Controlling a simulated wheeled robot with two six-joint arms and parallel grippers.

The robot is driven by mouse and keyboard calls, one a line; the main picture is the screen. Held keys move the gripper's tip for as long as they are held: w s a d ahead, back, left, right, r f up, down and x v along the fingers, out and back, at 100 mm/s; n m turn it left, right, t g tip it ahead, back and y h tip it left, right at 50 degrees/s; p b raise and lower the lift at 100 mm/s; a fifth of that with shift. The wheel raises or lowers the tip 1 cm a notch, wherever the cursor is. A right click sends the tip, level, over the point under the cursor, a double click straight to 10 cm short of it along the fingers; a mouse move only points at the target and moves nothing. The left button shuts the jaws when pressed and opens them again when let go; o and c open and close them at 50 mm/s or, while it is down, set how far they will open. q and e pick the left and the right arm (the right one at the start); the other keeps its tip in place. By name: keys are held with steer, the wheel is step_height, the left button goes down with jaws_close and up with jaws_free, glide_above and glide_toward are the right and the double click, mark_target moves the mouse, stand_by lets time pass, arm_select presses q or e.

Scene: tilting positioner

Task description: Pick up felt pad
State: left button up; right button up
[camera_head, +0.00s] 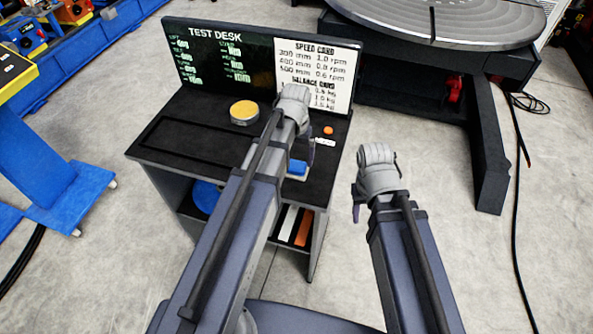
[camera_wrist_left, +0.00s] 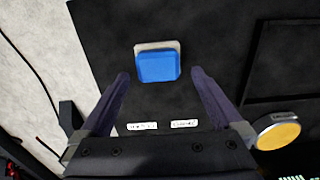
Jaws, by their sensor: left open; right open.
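The felt pad appears to be the blue block with a pale layer at its edge (camera_wrist_left: 158,66), on the dark desk top. In the head view it (camera_head: 297,167) is partly hidden by my left arm. My left gripper (camera_wrist_left: 160,75) is open over the desk, its fingertips on either side of the pad's near end in the wrist view. No contact shows, and the height gap is hard to judge. In the head view my left gripper (camera_head: 304,150) is largely hidden behind its wrist. My right gripper (camera_head: 357,203) hangs off the desk's right side, away from the pad.
A yellow-topped round disc (camera_head: 244,112) stands on the black desk (camera_head: 190,142), also seen in the wrist view (camera_wrist_left: 278,132). An orange button (camera_head: 328,130) and small labels (camera_wrist_left: 184,123) lie near. The sign panel (camera_head: 222,62) rises behind. A turntable (camera_head: 450,22) stands back right.

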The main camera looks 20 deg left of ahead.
mark_target(296, 164)
arm_select(q)
step_height(296, 164, down, 5)
steer(key=b, duration=0.5)
steer(key=shift+s+d+f, duration=0.1)
steer(key=shift+f, duration=0.05)
steer(key=c, duration=1.1)
steer(key=shift+r, duration=0.2)
steer(key=shift+c, duration=0.2)
step_height(296, 164, up, 10)
steer(key=p, duration=1)
steer(key=shift+f, duration=0.1)
